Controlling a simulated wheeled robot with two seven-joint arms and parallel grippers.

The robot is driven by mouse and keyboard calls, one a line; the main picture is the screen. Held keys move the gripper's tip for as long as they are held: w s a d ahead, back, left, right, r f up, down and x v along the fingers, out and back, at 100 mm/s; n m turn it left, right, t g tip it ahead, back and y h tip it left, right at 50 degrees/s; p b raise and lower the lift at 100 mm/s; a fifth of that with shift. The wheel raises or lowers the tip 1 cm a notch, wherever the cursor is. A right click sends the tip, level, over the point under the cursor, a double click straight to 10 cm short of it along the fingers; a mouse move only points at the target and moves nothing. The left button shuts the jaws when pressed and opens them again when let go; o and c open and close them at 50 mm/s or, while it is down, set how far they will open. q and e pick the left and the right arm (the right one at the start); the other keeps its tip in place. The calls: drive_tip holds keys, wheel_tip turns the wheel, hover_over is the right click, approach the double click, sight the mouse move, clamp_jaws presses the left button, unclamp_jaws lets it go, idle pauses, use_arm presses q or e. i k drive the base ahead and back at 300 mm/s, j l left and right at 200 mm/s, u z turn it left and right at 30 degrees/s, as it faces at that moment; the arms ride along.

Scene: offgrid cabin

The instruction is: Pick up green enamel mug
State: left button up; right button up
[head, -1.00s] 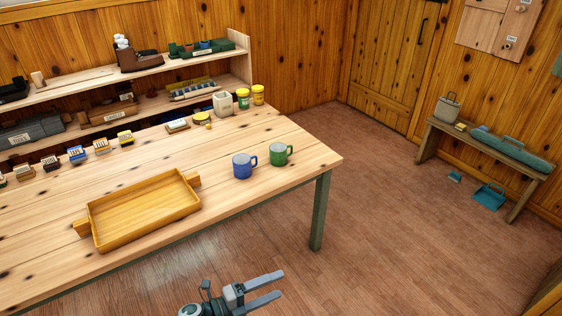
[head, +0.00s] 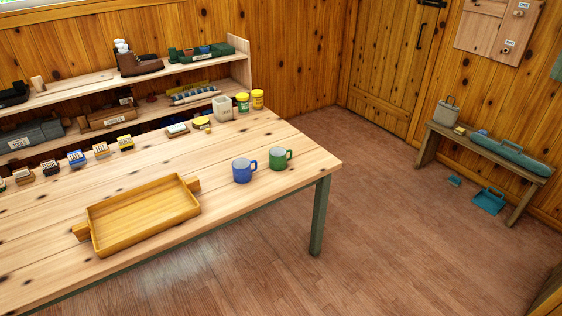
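The green enamel mug (head: 279,159) stands upright on the wooden table (head: 120,178) in the head view, near the table's right end. Its handle points right. A blue mug (head: 242,170) stands close to its left, with its handle toward the green mug. Neither of my grippers shows in the head view now.
A wooden tray (head: 143,214) with two handles lies empty at the front of the table. Yellow-lidded and green tins (head: 242,102) and a pale square container (head: 222,108) stand behind the mugs.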

sight(281, 158)
drive_tip(key=i+u, duration=0.1)
drive_tip(key=i, duration=0.45)
drive_tip(key=i+l+u, duration=0.15)
drive_tip(key=i, duration=0.4)
drive_tip(key=i+u, duration=0.1)
drive_tip(key=i, duration=0.45)
drive_tip(key=i+l+u, duration=0.1)
drive_tip(key=i+l, duration=0.15)
drive_tip(key=i, duration=0.25)
